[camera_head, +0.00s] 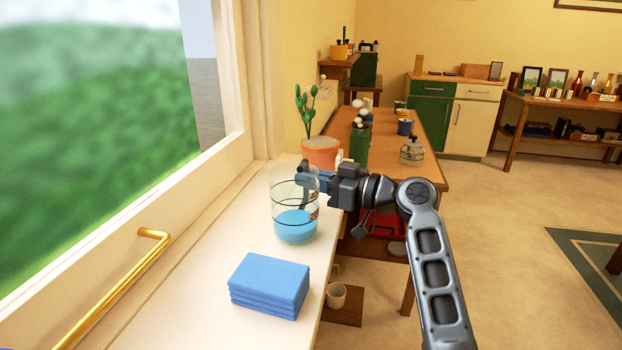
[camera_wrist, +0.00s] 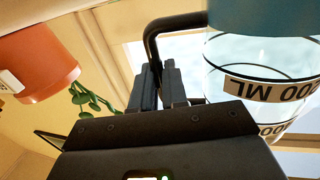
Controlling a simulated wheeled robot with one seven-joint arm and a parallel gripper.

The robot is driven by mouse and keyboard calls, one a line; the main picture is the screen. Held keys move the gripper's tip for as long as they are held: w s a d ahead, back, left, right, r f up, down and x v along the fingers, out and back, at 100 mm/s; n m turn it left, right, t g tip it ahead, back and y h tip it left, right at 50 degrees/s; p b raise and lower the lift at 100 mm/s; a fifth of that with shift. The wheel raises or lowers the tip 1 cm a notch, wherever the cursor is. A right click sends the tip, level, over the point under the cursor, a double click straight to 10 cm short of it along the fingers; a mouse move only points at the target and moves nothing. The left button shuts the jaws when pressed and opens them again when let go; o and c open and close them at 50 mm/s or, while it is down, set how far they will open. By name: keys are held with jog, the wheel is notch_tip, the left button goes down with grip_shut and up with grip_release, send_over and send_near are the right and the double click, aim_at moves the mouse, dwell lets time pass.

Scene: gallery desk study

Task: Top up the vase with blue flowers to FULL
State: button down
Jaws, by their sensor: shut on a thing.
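A clear measuring jug (camera_head: 294,224) with blue liquid in its lower part is on or just above the white windowsill in the head view. In the wrist view the jug (camera_wrist: 262,60) appears inverted, with black ML markings and a dark handle (camera_wrist: 160,28). My gripper (camera_head: 312,180) is shut on the handle; its fingers (camera_wrist: 158,82) show beside it in the wrist view. On the wooden desk, a dark green vase (camera_head: 358,148) holds white blooms. I cannot make out a vase with blue flowers.
A potted plant (camera_head: 321,152) stands behind the jug on the sill, and folded blue cloths (camera_head: 270,284) lie in front. A brass window handle (camera_head: 112,285) projects at left.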

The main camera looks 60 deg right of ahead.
jog(key=shift+f+b, duration=0.25)
jog(key=shift+b, duration=0.05)
jog(key=c, duration=1.1)
grip_release()
jog(key=shift+f, duration=0.1)
jog(key=shift+s, duration=0.1)
jog(key=shift+s+d+b, duration=0.15)
jog(key=shift+s+b, duration=0.1)
jog(key=shift+s, duration=1.05)
jog(key=shift+s+d+b, duration=0.2)
jog(key=shift+s+b, duration=0.1)
jog(key=shift+s, duration=0.95)
jog(key=shift+s+d+b, duration=0.15)
jog(key=shift+s+b, duration=0.1)
jog(key=shift+s, duration=1.05)
